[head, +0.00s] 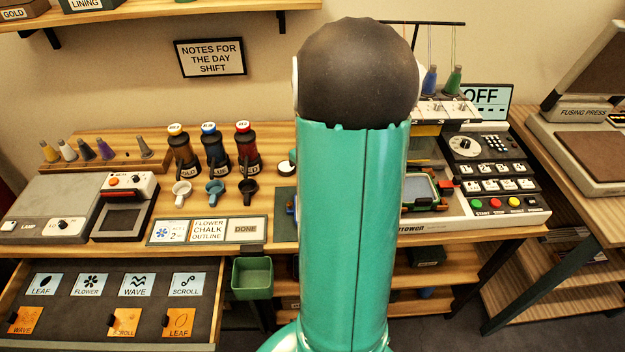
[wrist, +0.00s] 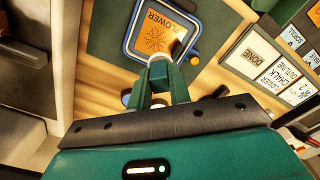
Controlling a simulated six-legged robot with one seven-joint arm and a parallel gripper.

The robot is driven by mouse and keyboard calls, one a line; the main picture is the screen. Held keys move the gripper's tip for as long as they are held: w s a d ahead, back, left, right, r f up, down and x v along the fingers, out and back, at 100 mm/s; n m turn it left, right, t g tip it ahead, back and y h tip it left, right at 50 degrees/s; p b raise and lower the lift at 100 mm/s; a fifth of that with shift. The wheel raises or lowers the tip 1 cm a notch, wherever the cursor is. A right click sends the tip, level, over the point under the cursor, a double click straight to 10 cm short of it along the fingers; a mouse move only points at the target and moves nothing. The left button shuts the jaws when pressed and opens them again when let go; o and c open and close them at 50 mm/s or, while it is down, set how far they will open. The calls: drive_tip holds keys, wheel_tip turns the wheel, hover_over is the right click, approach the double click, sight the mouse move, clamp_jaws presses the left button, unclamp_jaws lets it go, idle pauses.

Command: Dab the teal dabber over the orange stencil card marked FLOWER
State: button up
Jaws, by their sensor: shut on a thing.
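The orange stencil card marked FLOWER (wrist: 158,32) lies inside a blue frame (wrist: 130,52) on a dark green mat in the wrist view. A dark knob stands on the card's near corner. My gripper (wrist: 160,93) is shut on the teal dabber (wrist: 160,72), whose pale end shows between the fingertips. In the wrist view the dabber overlaps the card's near edge. I cannot tell whether it touches the card. In the head view my own arm hides the gripper, the dabber and the card.
An open drawer holds orange cards for wave, scroll (head: 124,322) and leaf. Bottles (head: 246,148) and small cups stand left of my arm. A sign board (head: 207,230) lies in front of them. A machine with buttons (head: 485,180) stands at the right.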

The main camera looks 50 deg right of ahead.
idle(0.4)
drive_tip(key=shift+s+a+f, duration=0.15)
drive_tip(key=shift+a+f, duration=0.05)
drive_tip(key=shift+f, duration=0.8)
drive_tip(key=shift+s+a+f, duration=0.15)
drive_tip(key=shift+s+f, duration=0.05)
drive_tip(key=shift+f, duration=0.75)
drive_tip(key=shift+s+a+f, duration=0.15)
drive_tip(key=shift+a+f, duration=0.05)
drive_tip(key=shift+f, duration=0.8)
drive_tip(key=shift+f, duration=0.6)
drive_tip(key=shift+r, duration=3.6)
drive_tip(key=shift+f, duration=0.1)
drive_tip(key=shift+s+d+f, duration=0.1)
drive_tip(key=shift+s+f, duration=0.15)
drive_tip(key=shift+f, duration=0.7)
drive_tip(key=shift+s+d+f, duration=0.1)
drive_tip(key=shift+s+f, duration=0.15)
drive_tip(key=shift+f, duration=0.7)
drive_tip(key=shift+s+f, duration=0.25)
drive_tip(key=shift+f, duration=0.7)
